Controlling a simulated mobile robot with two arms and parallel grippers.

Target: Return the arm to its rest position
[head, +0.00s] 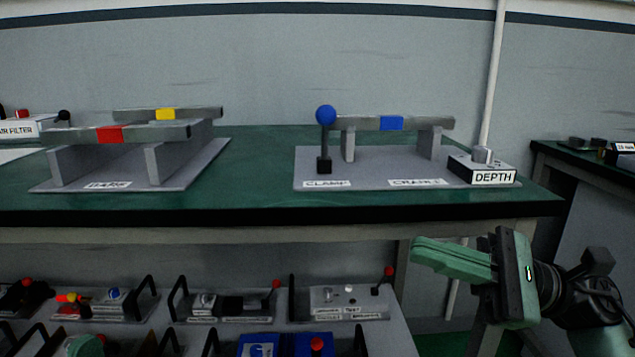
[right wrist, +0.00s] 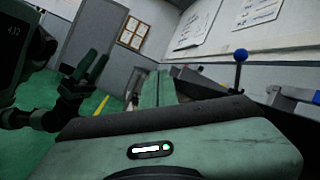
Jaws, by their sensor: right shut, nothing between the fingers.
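My right gripper (head: 420,250) is in front of the workbench's right end, below the level of its top. Its green fingers point left, shut with nothing between them. In the right wrist view its shut fingers (right wrist: 156,88) point away from the camera. My left gripper (right wrist: 90,70) shows in the right wrist view at the left; its green fingers are small and dark, and I cannot tell how far apart they are. In the head view only a green piece shows at the bottom left edge.
The green workbench (head: 265,190) carries a fixture with a red block (head: 110,134) and one with a blue knob (head: 326,115) and a DEPTH box (head: 484,170). A lower shelf (head: 395,335) holds several handled trays. Another table (head: 590,160) stands at the right.

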